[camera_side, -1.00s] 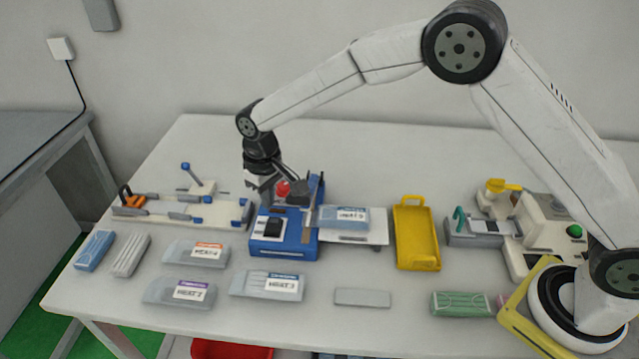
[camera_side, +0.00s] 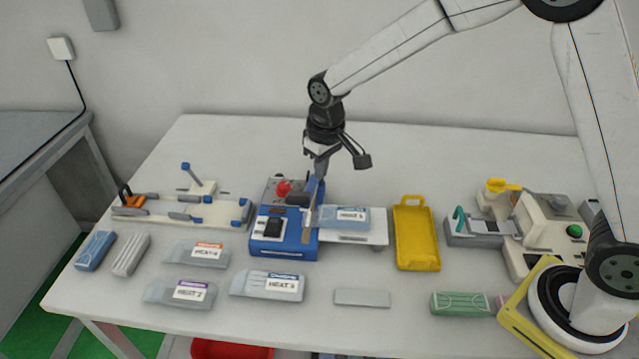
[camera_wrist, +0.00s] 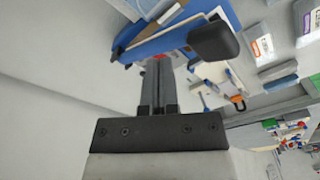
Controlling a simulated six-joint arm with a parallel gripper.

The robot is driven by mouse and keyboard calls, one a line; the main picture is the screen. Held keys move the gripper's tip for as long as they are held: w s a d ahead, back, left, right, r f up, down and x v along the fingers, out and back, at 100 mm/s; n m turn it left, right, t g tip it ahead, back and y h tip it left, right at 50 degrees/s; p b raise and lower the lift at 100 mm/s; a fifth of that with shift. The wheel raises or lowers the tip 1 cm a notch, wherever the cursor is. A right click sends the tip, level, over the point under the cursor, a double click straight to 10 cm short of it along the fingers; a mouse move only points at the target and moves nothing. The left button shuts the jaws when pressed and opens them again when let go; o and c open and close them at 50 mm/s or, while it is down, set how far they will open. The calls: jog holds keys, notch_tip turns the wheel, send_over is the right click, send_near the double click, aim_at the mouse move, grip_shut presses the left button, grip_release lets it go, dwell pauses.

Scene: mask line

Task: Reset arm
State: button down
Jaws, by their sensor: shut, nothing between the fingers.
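My gripper (camera_side: 320,176) is above the back right corner of the blue machine (camera_side: 284,240) in the side view, shut and empty. In the wrist view its fingers (camera_wrist: 157,66) are together, pointing toward the blue machine (camera_wrist: 170,42). The blue machine has a red knob (camera_side: 284,187) and a black switch block (camera_side: 272,227). A pouch labelled HEAT (camera_side: 352,216) lies on the white plate (camera_side: 372,238) at the machine's right side. Whether my fingertips touch the machine cannot be told.
A yellow tray (camera_side: 416,240) stands right of the plate. A fixture board (camera_side: 180,210) lies at the left. Several labelled pouches (camera_side: 268,285), mask packs (camera_side: 95,250) and a grey block (camera_side: 362,298) lie in front. A beige machine (camera_side: 545,235) with a green button is at the right.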

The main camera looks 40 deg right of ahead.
jog(key=s+d, duration=0.4)
jog(key=s, duration=0.5)
jog(key=s+d+m+t, duration=0.1)
jog(key=s+d, duration=0.4)
jog(key=s, duration=0.4)
jog(key=shift+s+f+m, duration=0.3)
jog(key=shift+s+f, duration=0.05)
jog(key=shift+f, duration=0.1)
jog(key=w+a+r+m+g, duration=0.1)
jog(key=w+a+m, duration=0.3)
jog(key=w+a, duration=0.4)
jog(key=w+a+r+m+g, duration=0.1)
jog(key=w+a+r+m, duration=0.1)
jog(key=w+a+m, duration=0.3)
jog(key=shift+w+a+r, duration=0.15)
jog(key=shift+w+a, duration=2.1)
jog(key=shift+w, duration=3.55)
